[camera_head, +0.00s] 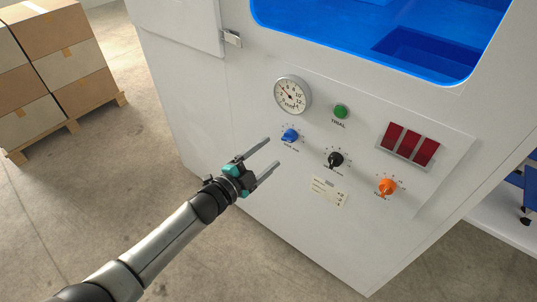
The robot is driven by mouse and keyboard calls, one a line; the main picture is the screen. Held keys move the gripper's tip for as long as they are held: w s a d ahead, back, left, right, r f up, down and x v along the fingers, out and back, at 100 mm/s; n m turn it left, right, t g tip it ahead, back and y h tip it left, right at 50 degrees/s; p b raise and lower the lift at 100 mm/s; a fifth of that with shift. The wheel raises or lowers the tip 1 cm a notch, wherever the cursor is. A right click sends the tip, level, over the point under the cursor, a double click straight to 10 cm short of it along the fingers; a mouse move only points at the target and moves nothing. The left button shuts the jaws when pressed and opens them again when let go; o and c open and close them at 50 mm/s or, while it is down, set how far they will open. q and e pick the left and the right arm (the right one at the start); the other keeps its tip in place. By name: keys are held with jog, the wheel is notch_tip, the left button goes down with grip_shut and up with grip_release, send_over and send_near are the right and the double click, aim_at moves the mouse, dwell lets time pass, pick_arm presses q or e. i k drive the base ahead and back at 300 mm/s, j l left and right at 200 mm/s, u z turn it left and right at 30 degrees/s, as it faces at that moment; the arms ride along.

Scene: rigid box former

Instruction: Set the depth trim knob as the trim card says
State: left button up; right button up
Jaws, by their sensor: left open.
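The white machine's front panel carries a blue knob (290,135), a black knob (335,159) and an orange knob (387,187), each with small marks around it. The labels are too small to read, so I cannot tell which is the depth trim knob. A small cream card (329,191) with printing, likely the trim card, sits below the black knob; its text is not clearly legible. My left gripper (273,151) is open and empty, its fingertips just lower left of the blue knob and apart from it. My right gripper is not in view.
A round dial gauge (293,95) marked in mm, a green button (341,111) labelled TRIAL and a dark red three-window display (408,145) are on the panel. A blue-lined opening (420,40) is above. Boxes on a pallet (60,70) stand at left on concrete floor.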

aim_at(335, 159)
jog(key=k+j, duration=0.8)
jog(key=j, duration=0.1)
